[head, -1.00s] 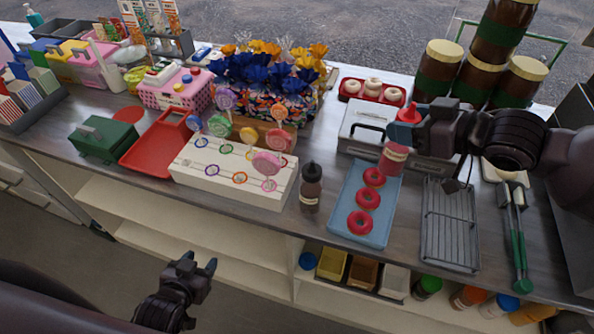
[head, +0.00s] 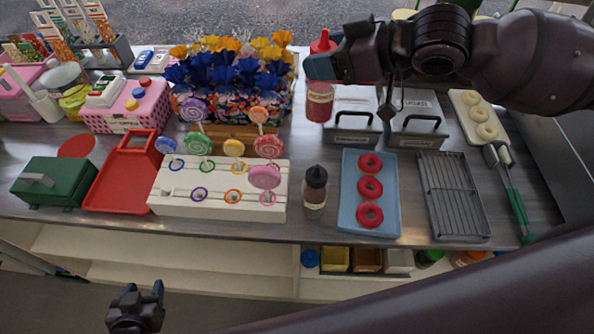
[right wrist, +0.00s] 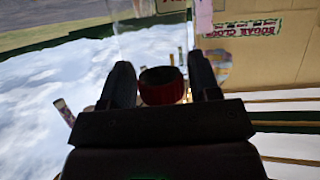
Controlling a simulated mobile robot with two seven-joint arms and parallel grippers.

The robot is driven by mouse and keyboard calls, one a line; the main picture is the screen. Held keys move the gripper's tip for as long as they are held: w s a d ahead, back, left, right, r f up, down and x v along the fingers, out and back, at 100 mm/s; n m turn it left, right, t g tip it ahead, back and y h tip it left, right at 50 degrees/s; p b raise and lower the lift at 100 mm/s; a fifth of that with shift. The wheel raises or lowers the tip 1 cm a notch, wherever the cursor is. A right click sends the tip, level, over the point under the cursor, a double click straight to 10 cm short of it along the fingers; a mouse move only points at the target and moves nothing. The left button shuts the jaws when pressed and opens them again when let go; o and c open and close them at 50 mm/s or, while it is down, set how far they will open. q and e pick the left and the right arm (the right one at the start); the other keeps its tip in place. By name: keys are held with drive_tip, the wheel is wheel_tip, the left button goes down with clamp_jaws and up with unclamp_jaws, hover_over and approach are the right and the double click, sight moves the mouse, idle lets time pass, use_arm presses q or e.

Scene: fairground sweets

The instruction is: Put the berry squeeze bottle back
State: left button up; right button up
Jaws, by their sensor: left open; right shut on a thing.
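The berry squeeze bottle (head: 320,104), red with a red nozzle cap and a pale label, is held upright above the back of the counter. My right gripper (head: 322,67) is shut on it just below the cap. In the right wrist view, a dark red round part (right wrist: 162,88) shows between the two fingers. A similar dark brown squeeze bottle (head: 315,190) stands on the counter, left of the blue tray. My left gripper (head: 137,302) is open and empty, low in front of the counter. My right gripper and arm hide part of the back of the counter.
The blue tray (head: 349,214) holds three red-glazed doughnuts, with a wire rack (head: 453,196) to its right. Grey lidded bins (head: 352,137) stand behind. The flower box (head: 231,104) and white lollipop stand (head: 220,206) are to the left. Bare counter shows around the brown bottle.

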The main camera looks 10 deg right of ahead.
drive_tip(key=shift+a+f, duration=0.1)
drive_tip(key=shift+f, duration=0.2)
wheel_tip(320, 180, down, 20)
drive_tip(key=b, duration=0.2)
drive_tip(key=shift+r, duration=0.2)
drive_tip(key=shift+f, duration=0.1)
drive_tip(key=shift+o, duration=1.2)
drive_tip(key=shift+f, duration=0.1)
drive_tip(key=o, duration=0.4)
drive_tip(key=shift+o, duration=0.2)
